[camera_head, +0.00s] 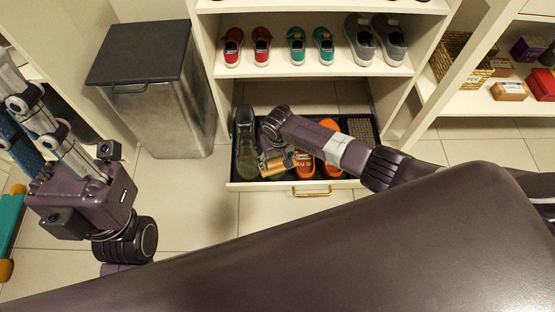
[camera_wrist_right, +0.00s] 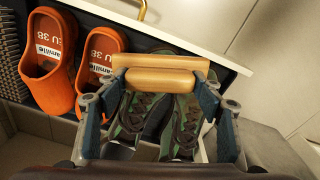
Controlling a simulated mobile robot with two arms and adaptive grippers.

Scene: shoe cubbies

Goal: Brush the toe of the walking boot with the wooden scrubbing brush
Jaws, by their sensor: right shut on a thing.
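The dark green laced walking boots (camera_head: 246,150) lie at the left end of the open drawer. They also show in the right wrist view (camera_wrist_right: 187,126), below and behind the brush. My right gripper (camera_wrist_right: 160,84) is shut on the wooden scrubbing brush (camera_wrist_right: 158,77), which lies crosswise between its fingers. In the head view the brush (camera_head: 272,167) is just right of the boots, low over the drawer. The brush hides part of the boots in the wrist view, and I cannot tell whether it touches them.
Orange clogs (camera_head: 332,165) lie in the drawer (camera_head: 318,185) right of the brush, partly behind my right arm. A grey box-like mat is at the drawer's right end. Shoes stand on the shelf (camera_head: 285,69) above. A metal bin (camera_head: 178,100) stands at left.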

